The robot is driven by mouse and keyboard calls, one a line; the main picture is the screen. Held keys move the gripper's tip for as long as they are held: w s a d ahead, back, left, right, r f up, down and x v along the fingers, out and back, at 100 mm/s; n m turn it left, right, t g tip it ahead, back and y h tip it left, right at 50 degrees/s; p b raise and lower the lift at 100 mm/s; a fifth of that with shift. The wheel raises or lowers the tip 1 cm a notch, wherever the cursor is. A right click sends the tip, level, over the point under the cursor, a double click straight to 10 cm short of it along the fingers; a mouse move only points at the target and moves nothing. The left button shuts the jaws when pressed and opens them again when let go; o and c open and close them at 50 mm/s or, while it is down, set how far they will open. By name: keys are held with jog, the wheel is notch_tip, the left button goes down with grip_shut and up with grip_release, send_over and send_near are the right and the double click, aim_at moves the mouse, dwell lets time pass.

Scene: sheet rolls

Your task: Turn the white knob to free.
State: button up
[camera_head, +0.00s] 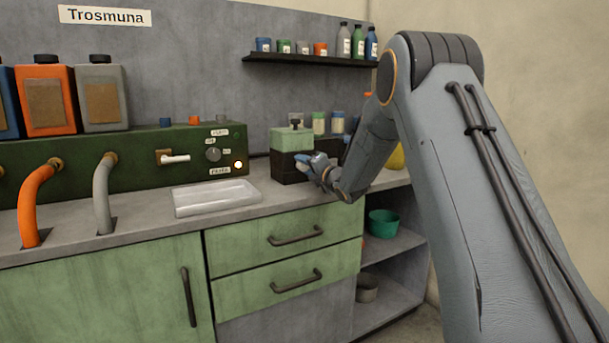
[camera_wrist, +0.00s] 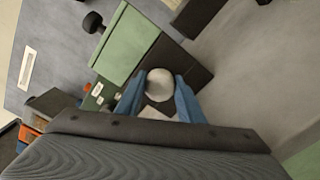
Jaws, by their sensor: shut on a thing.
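A device with a pale green upper block (camera_head: 287,140) and a dark base (camera_head: 286,168) stands on the counter. In the wrist view the green block (camera_wrist: 125,44) and dark base (camera_wrist: 186,62) show close up. The round white knob (camera_wrist: 158,81) sits at the dark base, between my blue fingertips. My gripper (camera_wrist: 159,93) is shut on the knob, one finger on each side. In the head view my gripper (camera_head: 312,163) is at the front right of the device, and the knob is hidden there. I cannot read the knob's setting or any "free" mark.
A clear shallow tray (camera_head: 216,197) lies left of the device. A dark green panel (camera_head: 130,160) with a dial (camera_head: 213,154) and hoses stands along the back. Small jars (camera_head: 319,123) stand behind my gripper. A shelf (camera_head: 310,60) with bottles hangs above.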

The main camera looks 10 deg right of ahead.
jog(key=n+b, duration=0.4)
jog(key=b, duration=0.1)
jog(key=n+b, duration=0.2)
jog(key=b, duration=0.1)
jog(key=shift+f, duration=0.3)
jog(key=n+b, duration=0.4)
jog(key=b, duration=0.1)
jog(key=shift+r+b, duration=0.15)
jog(key=shift+b, duration=0.25)
jog(key=shift+n, duration=0.3)
jog(key=o, duration=1.1)
jog(key=shift+r, duration=0.1)
jog(key=shift+c, duration=0.2)
jog(key=p+v, duration=0.1)
jog(key=v, duration=0.7)
jog(key=shift+a, duration=0.1)
